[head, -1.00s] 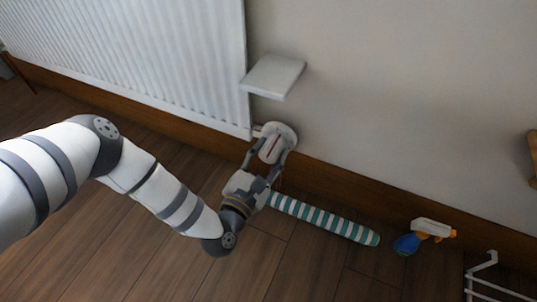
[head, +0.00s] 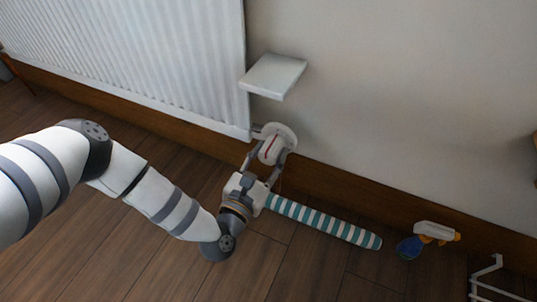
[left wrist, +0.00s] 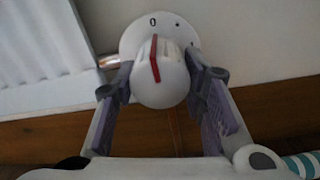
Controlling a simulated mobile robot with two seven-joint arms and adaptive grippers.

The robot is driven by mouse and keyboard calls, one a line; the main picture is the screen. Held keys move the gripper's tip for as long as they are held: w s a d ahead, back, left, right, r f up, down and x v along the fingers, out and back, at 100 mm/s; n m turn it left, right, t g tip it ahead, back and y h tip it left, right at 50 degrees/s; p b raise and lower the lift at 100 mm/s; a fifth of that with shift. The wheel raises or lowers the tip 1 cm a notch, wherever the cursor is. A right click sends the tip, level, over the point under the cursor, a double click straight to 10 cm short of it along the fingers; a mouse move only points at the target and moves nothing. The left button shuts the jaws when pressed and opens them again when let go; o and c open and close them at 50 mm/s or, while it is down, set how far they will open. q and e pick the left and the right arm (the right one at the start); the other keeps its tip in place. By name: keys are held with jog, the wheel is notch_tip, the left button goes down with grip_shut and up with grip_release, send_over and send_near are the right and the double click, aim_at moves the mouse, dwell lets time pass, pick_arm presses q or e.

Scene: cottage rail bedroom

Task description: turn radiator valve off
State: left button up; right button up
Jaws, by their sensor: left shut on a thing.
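The radiator valve has a white rounded knob (left wrist: 165,85) with a red pointer stripe, in front of a round white dial plate (left wrist: 132,38). In the left wrist view the stripe is nearly upright, its top just below a mark that looks like a 0. More marks lie to the right. In the head view the knob (head: 270,151) is at the radiator's lower right corner. My left gripper (left wrist: 160,82) is shut on the knob, one finger on each side. My right gripper is not in view.
The white radiator (head: 160,55) is on the wall to the left, with a small white shelf (head: 273,75) above the valve. A teal-striped draught roll (head: 325,222) lies on the floor beside the gripper. A spray bottle (head: 410,246) and a white wire rack (head: 485,272) are further right.

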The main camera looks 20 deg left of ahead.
pick_arm(q)
jog(key=o, duration=1.2)
jog(key=shift+c, duration=0.2)
jog(key=s, duration=1.2)
jog(key=shift+a, duration=0.2)
